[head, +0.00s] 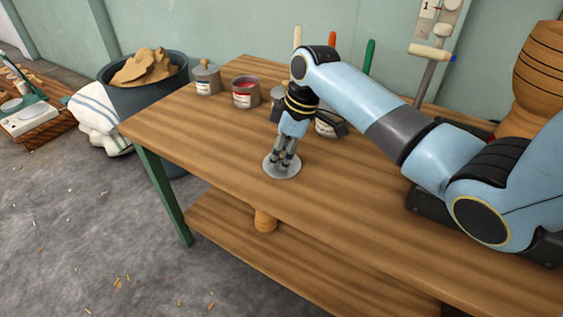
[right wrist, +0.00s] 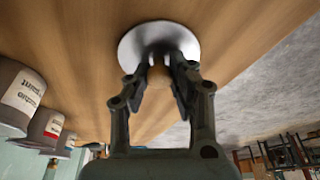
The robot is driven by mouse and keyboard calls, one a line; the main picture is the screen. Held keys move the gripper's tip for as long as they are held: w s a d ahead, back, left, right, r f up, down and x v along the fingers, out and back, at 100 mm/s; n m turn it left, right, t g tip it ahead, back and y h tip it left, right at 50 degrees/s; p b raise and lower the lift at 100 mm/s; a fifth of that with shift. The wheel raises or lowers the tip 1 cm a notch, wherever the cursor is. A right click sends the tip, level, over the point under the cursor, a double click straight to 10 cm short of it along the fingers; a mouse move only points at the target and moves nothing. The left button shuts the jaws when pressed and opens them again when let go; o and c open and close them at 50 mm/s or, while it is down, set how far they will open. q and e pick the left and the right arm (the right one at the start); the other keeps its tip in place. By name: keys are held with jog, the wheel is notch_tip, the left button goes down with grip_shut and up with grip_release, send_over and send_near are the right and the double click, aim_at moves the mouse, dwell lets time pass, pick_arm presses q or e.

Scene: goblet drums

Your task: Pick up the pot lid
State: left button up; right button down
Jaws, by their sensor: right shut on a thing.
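The pot lid (head: 281,171) is a round, pale grey disc near the front edge of the wooden workbench. In the right wrist view the lid (right wrist: 128,50) shows a brown knob (right wrist: 158,76) at its middle. My right gripper (head: 284,160) comes down from above and is shut on the knob, with one finger on each side. I cannot tell whether the lid touches the bench or is slightly above it. The fingers hide part of the knob and lid. My left gripper is not in view.
Behind the lid on the workbench (head: 190,130) stand a lidded pot (head: 206,80) and an open pot of red stuff (head: 245,93). More containers are partly hidden behind my right arm. A dark bin (head: 150,98) stands left of the bench. Bare bench lies left of the lid.

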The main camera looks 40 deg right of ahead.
aim_at(282, 154)
jog(key=shift+s+f, duration=0.2)
jog(key=shift+s, duration=0.05)
notch_tip(282, 154, up, 4)
jog(key=shift+w+r+p, duration=0.15)
jog(key=shift+r+p, duration=0.1)
jog(key=shift+p, duration=0.5)
jog(key=s+d+r+p, duration=0.3)
jog(key=s+d+r, duration=0.3)
jog(key=s+d, duration=0.1)
jog(key=shift+s+d+r, duration=0.3)
jog(key=shift+s+r, duration=0.05)
jog(key=shift+s, duration=0.55)
jog(key=shift+r, duration=0.1)
notch_tip(282, 154, up, 3)
jog(key=p, duration=0.4)
